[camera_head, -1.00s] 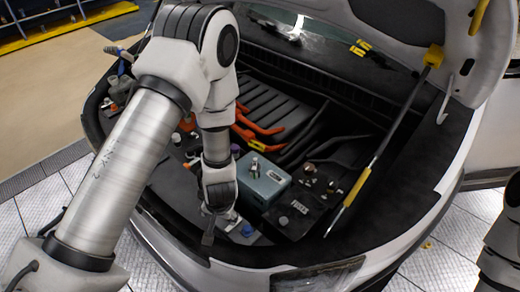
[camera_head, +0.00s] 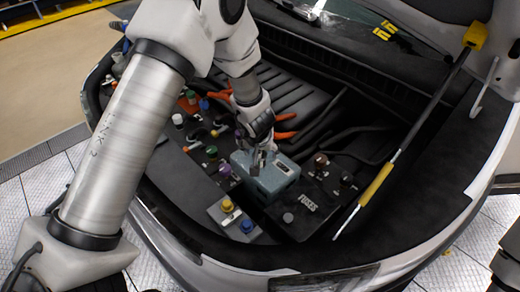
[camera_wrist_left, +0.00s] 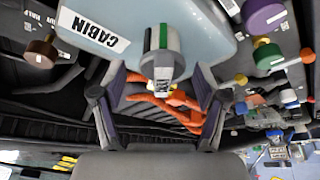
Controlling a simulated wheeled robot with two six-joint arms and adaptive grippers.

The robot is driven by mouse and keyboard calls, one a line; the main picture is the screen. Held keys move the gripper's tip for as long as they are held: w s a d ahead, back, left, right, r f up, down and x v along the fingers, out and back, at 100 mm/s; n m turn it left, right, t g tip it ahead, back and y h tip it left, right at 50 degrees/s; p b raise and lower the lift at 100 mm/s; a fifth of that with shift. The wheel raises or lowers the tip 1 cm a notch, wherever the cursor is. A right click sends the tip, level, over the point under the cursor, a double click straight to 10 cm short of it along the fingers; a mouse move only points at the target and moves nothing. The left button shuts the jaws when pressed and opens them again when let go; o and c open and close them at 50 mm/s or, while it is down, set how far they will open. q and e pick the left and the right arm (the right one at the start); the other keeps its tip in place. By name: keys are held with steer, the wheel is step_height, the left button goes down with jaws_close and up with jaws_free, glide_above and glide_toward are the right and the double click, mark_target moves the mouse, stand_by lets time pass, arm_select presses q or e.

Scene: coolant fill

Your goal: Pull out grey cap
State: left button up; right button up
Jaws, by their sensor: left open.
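The grey cap (camera_wrist_left: 160,52) has a green and white stripe and sits on a blue-grey box (camera_head: 272,185), whose "CABIN" label shows in the left wrist view. In the head view my left gripper (camera_head: 262,155) is just above the box and largely hides the cap. In the left wrist view its two fingers (camera_wrist_left: 160,82) are apart, one to each side of the cap. I see no contact between fingers and cap. My right gripper does not show; only a dark piece of my right arm is at the lower right edge.
A black fuse box (camera_head: 300,215) is to the right. The hood prop (camera_head: 375,185) rises farther right.

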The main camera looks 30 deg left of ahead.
arm_select(q)
steer(key=shift+s+r, duration=0.2)
steer(key=shift+s, duration=0.15)
steer(key=c, duration=1.2)
steer(key=shift+o, duration=1.1)
steer(key=shift+n+y+p, duration=0.6)
steer(key=shift+n+p, duration=1)
steer(key=shift+p, duration=1.55)
